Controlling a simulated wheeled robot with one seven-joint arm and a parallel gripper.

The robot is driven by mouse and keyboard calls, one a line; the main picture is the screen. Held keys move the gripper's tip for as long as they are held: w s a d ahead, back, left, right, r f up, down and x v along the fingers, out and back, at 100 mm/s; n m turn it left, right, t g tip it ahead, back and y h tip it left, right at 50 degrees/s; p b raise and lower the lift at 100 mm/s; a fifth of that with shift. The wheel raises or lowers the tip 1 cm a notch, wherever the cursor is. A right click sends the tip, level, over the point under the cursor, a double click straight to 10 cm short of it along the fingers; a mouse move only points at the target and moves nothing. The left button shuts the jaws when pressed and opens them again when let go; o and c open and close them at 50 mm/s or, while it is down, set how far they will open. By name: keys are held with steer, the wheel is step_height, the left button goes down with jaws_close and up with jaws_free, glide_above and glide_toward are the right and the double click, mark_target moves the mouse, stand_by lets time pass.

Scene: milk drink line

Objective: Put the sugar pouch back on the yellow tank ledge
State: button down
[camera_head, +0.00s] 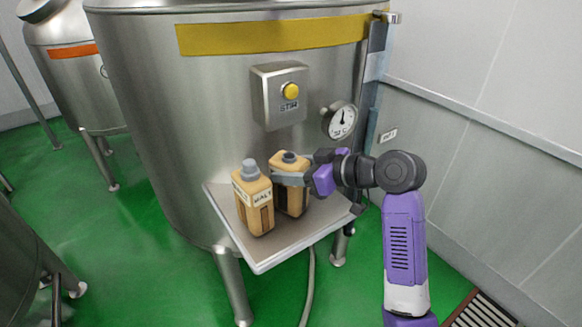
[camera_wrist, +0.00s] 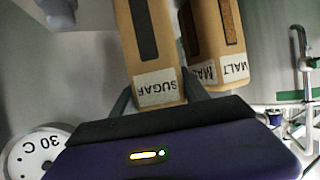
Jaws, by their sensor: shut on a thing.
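The sugar pouch (camera_head: 291,202), tan with a dark cap, is upright over the ledge (camera_head: 305,238) of the yellow-banded tank (camera_head: 190,120). Its SUGAR label (camera_wrist: 157,89) shows upside down in the wrist view. My gripper (camera_head: 283,180) is shut on the pouch, reaching in from the right; its fingers also show in the wrist view (camera_wrist: 158,98). I cannot tell whether the pouch's base touches the ledge. The malt pouch (camera_head: 252,208), with a grey cap, stands on the ledge just left and in front of the sugar pouch; it also shows in the wrist view (camera_wrist: 211,50).
A control box with a yellow button (camera_head: 290,91) is on the tank above the ledge. A dial gauge (camera_head: 340,120) is close above my wrist. The ledge's front right part is bare. A wall (camera_head: 490,150) is at the right, and an orange-banded tank (camera_head: 75,80) at the left.

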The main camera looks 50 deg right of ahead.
steer(key=shift+f, duration=0.1)
steer(key=shift+f, duration=0.1)
steer(key=c, duration=0.6)
jaws_free()
steer(key=shift+r, duration=0.2)
steer(key=b+v, duration=0.1)
steer(key=v, duration=1.1)
